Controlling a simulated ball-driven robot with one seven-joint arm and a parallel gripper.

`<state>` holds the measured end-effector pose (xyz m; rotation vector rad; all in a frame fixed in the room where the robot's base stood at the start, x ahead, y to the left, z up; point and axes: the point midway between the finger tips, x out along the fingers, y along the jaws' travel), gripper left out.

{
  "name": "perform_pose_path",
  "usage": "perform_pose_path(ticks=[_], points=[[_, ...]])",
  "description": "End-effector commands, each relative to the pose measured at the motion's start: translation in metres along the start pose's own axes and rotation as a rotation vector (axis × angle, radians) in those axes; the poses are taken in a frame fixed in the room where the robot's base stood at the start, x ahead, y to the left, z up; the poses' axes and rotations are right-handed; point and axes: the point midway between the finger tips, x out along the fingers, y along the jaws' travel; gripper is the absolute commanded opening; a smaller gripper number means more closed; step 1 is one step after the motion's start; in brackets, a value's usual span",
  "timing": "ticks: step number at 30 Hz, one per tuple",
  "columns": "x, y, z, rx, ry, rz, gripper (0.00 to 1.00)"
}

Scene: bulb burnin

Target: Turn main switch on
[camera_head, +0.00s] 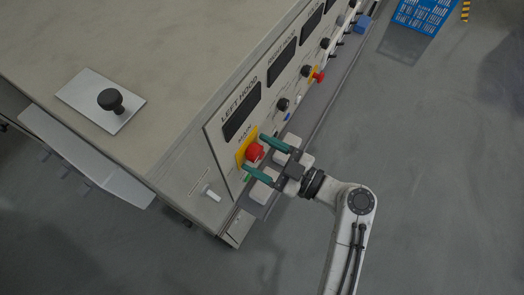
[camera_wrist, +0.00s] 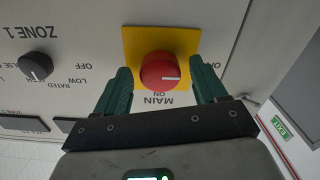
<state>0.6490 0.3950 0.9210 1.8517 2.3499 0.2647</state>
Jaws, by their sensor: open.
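The main switch is a red round knob (camera_head: 255,152) on a yellow plate (camera_head: 243,150), on the front panel below the "LEFT HOOD" display. In the wrist view the knob (camera_wrist: 162,71) has a white pointer mark directed right, and the yellow plate (camera_wrist: 188,40) lies behind it. The labels "MAIN" and "ON" appear upside down under the knob. My gripper (camera_head: 262,158) is open, with its green fingers on either side of the knob. In the wrist view the gripper (camera_wrist: 162,85) shows a gap between each finger and the knob. Whether the fingertips touch the panel is unclear.
A black knob (camera_wrist: 35,66) marked "ZONE 1" is left in the wrist view. Along the panel are displays (camera_head: 242,112), black knobs (camera_head: 283,104) and another red knob (camera_head: 319,76). A black-handled plate (camera_head: 73,92) lies on top. The floor to the right is clear around my arm.

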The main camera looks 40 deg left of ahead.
Motion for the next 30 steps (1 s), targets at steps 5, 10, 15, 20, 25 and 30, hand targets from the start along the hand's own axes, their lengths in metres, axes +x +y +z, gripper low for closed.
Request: perform_pose_path(ticks=[5, 10, 15, 20, 25, 30], points=[[0.002, -0.0002, 0.0003, 0.0, 0.0, 0.0, 0.71], [0.0017, -0.0001, 0.0003, 0.0, -0.001, 0.0, 0.66], [0.0015, -0.0001, 0.0002, 0.0, -0.001, 0.0, 0.5], [0.0014, -0.0001, 0.0002, 0.0, -0.001, 0.0, 0.35], [0.0014, -0.0001, 0.0002, 0.0, -0.001, 0.0, 0.18], [0.0013, -0.0001, 0.0004, 0.004, -0.001, 0.0, 0.15]])
